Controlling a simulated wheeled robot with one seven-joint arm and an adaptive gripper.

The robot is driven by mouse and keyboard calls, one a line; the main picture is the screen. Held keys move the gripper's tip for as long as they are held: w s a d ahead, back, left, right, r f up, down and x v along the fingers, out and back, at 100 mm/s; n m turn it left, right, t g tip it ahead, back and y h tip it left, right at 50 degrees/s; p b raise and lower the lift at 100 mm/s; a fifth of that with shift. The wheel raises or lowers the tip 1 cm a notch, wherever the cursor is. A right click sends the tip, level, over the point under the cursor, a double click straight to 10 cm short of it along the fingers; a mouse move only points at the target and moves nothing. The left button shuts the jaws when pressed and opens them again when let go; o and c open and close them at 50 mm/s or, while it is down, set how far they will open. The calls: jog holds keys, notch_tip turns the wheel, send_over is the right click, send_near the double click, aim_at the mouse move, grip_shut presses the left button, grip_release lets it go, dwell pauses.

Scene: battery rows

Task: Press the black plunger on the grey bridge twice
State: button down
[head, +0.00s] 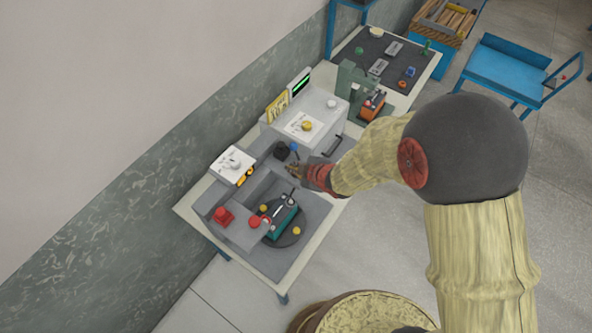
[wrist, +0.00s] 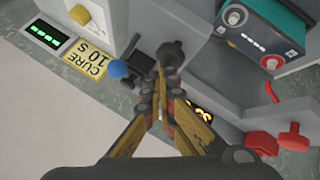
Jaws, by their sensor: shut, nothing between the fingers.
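A dark, round-headed plunger (wrist: 171,55) shows in the wrist view, just beyond my fingertips and slightly to their right, against grey structure (wrist: 200,35). My gripper (wrist: 157,78) is shut and empty, with its tips close to the plunger. I cannot tell whether they touch. In the head view my gripper (head: 290,169) hangs over the grey fixture, beside a black block (head: 281,152). The plunger is hard to make out there, and my gripper may hide it.
A blue ball knob (head: 294,147) stands by the black block. A teal battery unit (head: 283,222) and red knobs (head: 223,216) are nearer. A white box (head: 233,163) is at the left. The white-topped machine (head: 318,105) and a yellow CURE sign (wrist: 85,59) are behind.

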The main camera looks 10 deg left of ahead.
jog(key=shift+f+b, duration=0.45)
jog(key=shift+f, duration=0.2)
dwell(0.3)
jog(key=shift+r, duration=0.1)
jog(key=shift+r+p, duration=1.1)
jog(key=shift+r, duration=0.3)
notch_tip(320, 180, up, 5)
jog(key=p, duration=0.3)
jog(key=shift+p, duration=0.4)
